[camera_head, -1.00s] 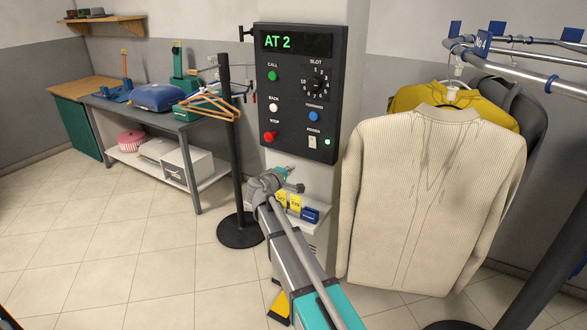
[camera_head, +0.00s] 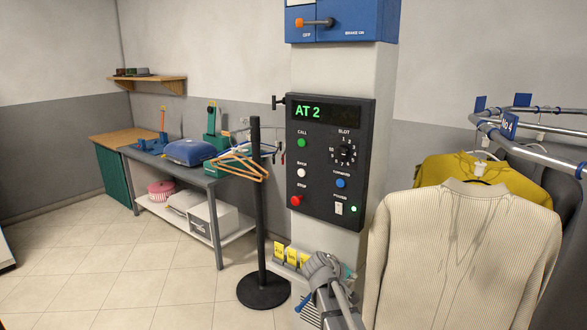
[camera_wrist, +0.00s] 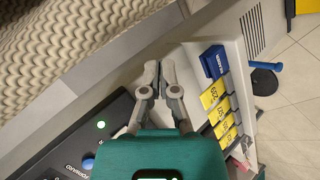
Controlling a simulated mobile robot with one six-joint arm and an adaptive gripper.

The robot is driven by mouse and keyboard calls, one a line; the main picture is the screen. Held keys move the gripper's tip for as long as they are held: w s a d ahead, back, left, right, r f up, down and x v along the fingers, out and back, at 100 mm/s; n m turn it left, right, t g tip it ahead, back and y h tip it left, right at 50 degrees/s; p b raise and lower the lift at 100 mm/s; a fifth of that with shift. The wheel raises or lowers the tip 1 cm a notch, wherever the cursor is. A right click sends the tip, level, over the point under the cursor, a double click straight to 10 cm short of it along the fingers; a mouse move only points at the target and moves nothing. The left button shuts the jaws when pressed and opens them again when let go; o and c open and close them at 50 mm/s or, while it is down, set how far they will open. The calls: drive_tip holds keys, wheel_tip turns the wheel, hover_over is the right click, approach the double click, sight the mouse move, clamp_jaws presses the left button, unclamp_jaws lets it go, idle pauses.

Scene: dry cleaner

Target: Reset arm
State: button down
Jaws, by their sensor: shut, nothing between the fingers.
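My gripper (camera_wrist: 158,75) is shut and empty in the wrist view, its two grey fingers close together. It hangs between the black control panel and a ledge with yellow number tags. In the head view my arm rises from the bottom edge in front of the pillar, below the control panel (camera_head: 328,165). The fingertips are hard to make out there. The panel reads "AT 2" and has a lit green lamp. Its lower corner with the lamp also shows in the wrist view (camera_wrist: 100,125).
A cream ribbed cardigan (camera_head: 460,255) and a yellow garment (camera_head: 450,168) hang from the rail (camera_head: 525,147) at right. A black post (camera_head: 256,200) with orange hangers stands left of the pillar. Yellow tags (camera_wrist: 213,95) line the ledge. Open tiled floor (camera_head: 90,275) lies at left.

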drive_tip(key=s+f+m+g+y+p, duration=0.1)
drive_tip(key=s+m+g+y, duration=0.1)
drive_tip(key=s, duration=0.9)
drive_tip(key=s+a+f+m+g+y+p, duration=0.1)
drive_tip(key=s+g+y, duration=0.3)
drive_tip(key=s, duration=0.7)
drive_tip(key=shift+f+m+y+p, duration=0.55)
drive_tip(key=shift+m+y+p, duration=0.25)
drive_tip(key=shift+y, duration=0.3)
drive_tip(key=shift+a, duration=0.1)
